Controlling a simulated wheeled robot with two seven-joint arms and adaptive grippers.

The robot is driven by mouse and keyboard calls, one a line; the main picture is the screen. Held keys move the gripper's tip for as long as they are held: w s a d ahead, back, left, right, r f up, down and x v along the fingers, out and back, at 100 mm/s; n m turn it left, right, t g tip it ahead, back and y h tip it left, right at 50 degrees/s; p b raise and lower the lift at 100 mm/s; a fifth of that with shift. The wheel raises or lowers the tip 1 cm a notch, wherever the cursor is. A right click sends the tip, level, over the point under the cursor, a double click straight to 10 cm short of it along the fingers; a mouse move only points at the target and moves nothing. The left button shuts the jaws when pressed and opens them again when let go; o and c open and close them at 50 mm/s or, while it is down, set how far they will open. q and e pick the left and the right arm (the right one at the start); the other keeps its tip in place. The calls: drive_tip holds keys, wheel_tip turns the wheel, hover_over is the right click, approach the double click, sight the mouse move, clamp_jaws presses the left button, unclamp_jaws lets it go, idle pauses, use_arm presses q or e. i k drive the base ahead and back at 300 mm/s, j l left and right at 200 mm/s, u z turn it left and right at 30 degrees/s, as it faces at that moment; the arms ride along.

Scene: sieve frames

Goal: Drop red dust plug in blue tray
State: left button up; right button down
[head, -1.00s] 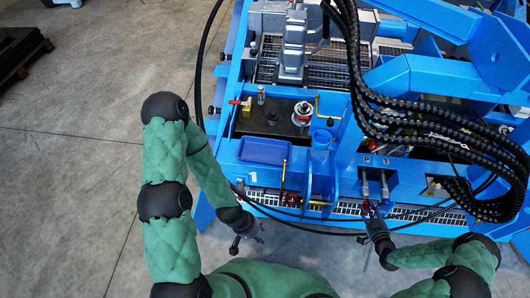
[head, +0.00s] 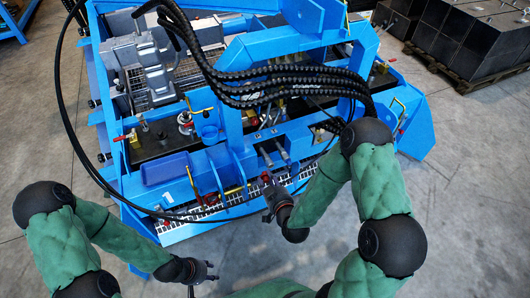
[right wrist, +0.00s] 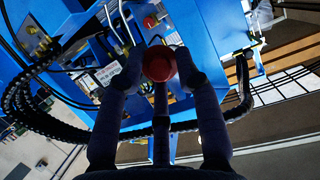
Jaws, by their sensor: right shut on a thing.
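The red dust plug (right wrist: 158,63) is a round red cap between the fingertips of my right gripper (right wrist: 157,72) in the right wrist view. My right gripper is shut on it. In the head view, my right gripper (head: 267,186) is at the front of the blue machine, with a small bit of red at its tips. The blue tray (head: 167,169) is a shallow rectangular tray on the machine's front ledge, left of my right gripper and apart from it. Its visible floor looks empty. My left gripper (head: 211,271) is low in the head view, away from the machine, with fingers apart and empty.
Thick black hoses (head: 250,90) arch over the machine. A yellow handle (head: 191,181) stands between the tray and my right gripper.

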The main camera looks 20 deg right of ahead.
sight(168, 171)
drive_tip(key=i+j, duration=0.1)
drive_tip(key=j, duration=0.3)
drive_tip(key=i+j+u, duration=0.1)
drive_tip(key=j, duration=0.3)
drive_tip(key=i+j, duration=0.1)
drive_tip(key=j, duration=0.25)
drive_tip(key=i+j+u, duration=0.1)
drive_tip(key=j, duration=0.3)
